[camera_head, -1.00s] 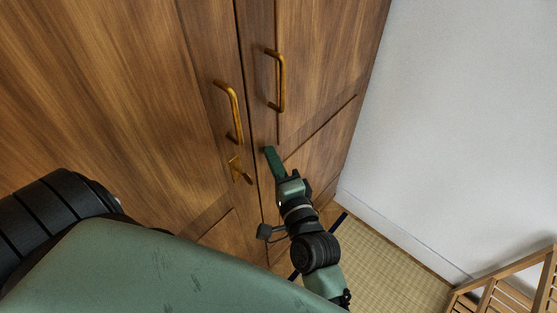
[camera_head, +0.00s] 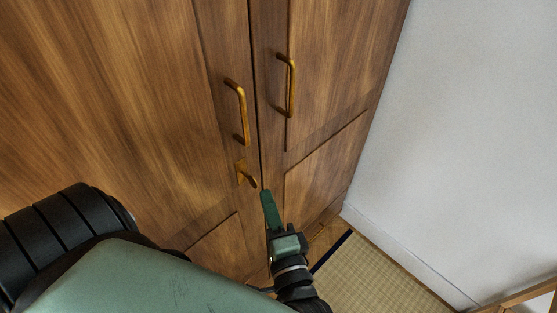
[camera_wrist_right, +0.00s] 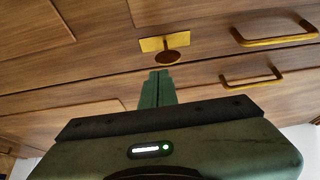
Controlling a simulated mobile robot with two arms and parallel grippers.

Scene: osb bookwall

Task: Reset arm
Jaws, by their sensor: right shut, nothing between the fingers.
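My right gripper (camera_head: 266,196) is shut and empty in the head view, just below and to the right of the brass latch (camera_head: 246,174) on the wooden cabinet. In the right wrist view the shut green fingers (camera_wrist_right: 157,78) point at the cabinet front, and the brass latch (camera_wrist_right: 165,47) shows just beyond the tips. I cannot tell whether the tips touch the cabinet. My left gripper does not show.
The cabinet has two tall doors with brass handles, a left handle (camera_head: 238,112) and a right handle (camera_head: 291,86). A white wall (camera_head: 470,140) stands at the right. A woven mat (camera_head: 375,275) lies on the floor, and part of a wooden rack (camera_head: 530,297) shows at the lower right.

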